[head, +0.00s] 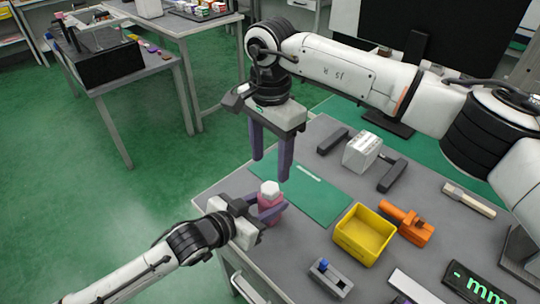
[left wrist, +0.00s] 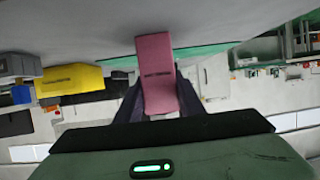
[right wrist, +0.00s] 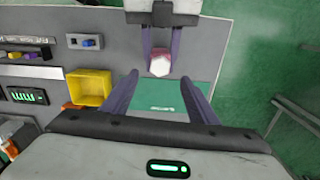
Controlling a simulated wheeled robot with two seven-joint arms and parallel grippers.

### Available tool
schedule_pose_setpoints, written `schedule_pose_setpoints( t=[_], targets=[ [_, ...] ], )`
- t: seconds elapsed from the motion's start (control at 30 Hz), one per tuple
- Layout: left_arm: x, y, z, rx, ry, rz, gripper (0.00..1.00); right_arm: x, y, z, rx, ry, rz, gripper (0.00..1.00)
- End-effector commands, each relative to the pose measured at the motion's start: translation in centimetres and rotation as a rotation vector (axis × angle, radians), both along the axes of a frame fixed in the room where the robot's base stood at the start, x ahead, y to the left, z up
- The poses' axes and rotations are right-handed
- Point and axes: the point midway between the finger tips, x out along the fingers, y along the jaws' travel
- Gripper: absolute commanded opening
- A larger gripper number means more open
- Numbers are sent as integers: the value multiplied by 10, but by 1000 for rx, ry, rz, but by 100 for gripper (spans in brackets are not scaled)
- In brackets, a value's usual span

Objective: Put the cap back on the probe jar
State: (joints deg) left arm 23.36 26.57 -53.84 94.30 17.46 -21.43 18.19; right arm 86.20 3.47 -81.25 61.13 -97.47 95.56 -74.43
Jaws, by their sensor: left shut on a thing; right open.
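My left gripper (head: 268,211) is shut on a pink jar (head: 269,204) at the table's near left edge, and the jar looks upright. The pink jar (left wrist: 157,75) also shows between the fingers in the left wrist view, with small dark print on its side. A white, faceted top (head: 270,188) sits on the jar; I cannot tell whether it is a separate cap. My right gripper (head: 270,168) is open and empty above the jar, fingers pointing down. In the right wrist view, the white top (right wrist: 160,67) lies just beyond its fingertips.
A green mat (head: 309,197) lies beside the jar. A yellow bin (head: 362,238), an orange clamp-like fixture (head: 408,225) and a grey fixture with a blue lever (head: 329,275) stand to the right. A white box (head: 362,150) sits between dark blocks farther back.

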Motion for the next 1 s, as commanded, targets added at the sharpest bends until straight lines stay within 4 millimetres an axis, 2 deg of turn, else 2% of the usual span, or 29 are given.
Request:
schedule_pose_setpoints(
  t=[0.1, 0.3, 0.77, 0.87, 1.0],
  targets=[
    [0, 0, 0, 0, 0, 0, 0, 0, 0, 2, -1, -1, 205, 54],
    [0, 0, 0, 0, 0, 0, 0, 0, 0, 3, 0, 0, 412, 54],
    [0, 0, 0, 0, 0, 0, 0, 0, 0, 2, -1, 0, 456, 54],
    [0, 0, 0, 0, 0, 0, 0, 0, 0, -5, -1, 2, 455, 54],
    [0, 0, 0, 0, 0, 0, 0, -1, 0, -25, 0, 4, 455, 54]
  ],
)
